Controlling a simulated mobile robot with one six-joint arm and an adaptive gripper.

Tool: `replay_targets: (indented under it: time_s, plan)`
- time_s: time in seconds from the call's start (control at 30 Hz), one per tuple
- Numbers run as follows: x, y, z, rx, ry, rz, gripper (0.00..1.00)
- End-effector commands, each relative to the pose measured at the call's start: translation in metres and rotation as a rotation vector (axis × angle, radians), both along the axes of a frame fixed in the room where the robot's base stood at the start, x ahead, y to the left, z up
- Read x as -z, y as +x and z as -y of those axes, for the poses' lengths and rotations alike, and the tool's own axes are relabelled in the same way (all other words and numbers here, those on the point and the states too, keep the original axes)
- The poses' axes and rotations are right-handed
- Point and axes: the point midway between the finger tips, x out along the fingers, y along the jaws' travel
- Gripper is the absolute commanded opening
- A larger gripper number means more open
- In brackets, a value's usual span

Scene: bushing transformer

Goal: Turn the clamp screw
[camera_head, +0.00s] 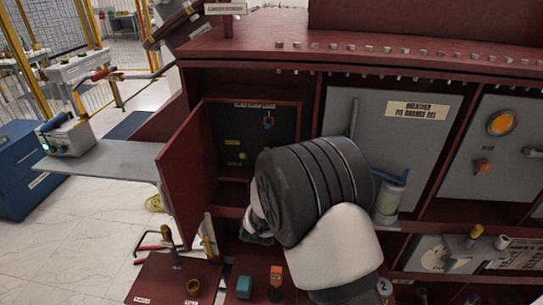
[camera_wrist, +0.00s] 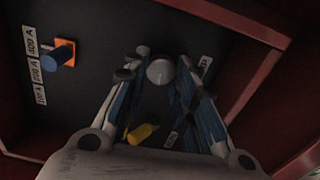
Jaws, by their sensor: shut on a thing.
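The clamp screw appears as a grey, round-ended piece (camera_wrist: 160,71) in the wrist view, in front of a dark panel (camera_wrist: 110,25). My gripper (camera_wrist: 160,85) has its fingers on both sides of this screw and is shut on it. The exact contact and the screw's lower part are hidden by the fingers. The screw cannot be seen there.
A blue knob on an orange plate (camera_wrist: 62,53) sits beside amp labels (camera_wrist: 41,66). A yellow piece (camera_wrist: 142,133) lies close to the fingers. Red walls (camera_wrist: 250,80) border the panel. An open red door (camera_head: 187,178) stands left of my wrist.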

Motion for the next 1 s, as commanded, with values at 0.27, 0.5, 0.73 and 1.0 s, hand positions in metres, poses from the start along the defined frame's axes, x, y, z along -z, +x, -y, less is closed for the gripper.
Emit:
replay_targets:
  time_s: [0.27, 0.5, 0.73, 1.0]
  plan:
    - [-0.0005, 0.0001, 0.0002, 0.000, -0.245, -0.009, 0.01]
    - [-0.0001, 0.0001, 0.0006, 0.001, -0.405, -0.014, 0.01]
    - [0.0011, 0.0001, 0.0007, 0.001, -0.495, -0.017, 0.01]
    - [0.0015, 0.0002, 0.0007, 0.001, -0.529, -0.018, 0.01]
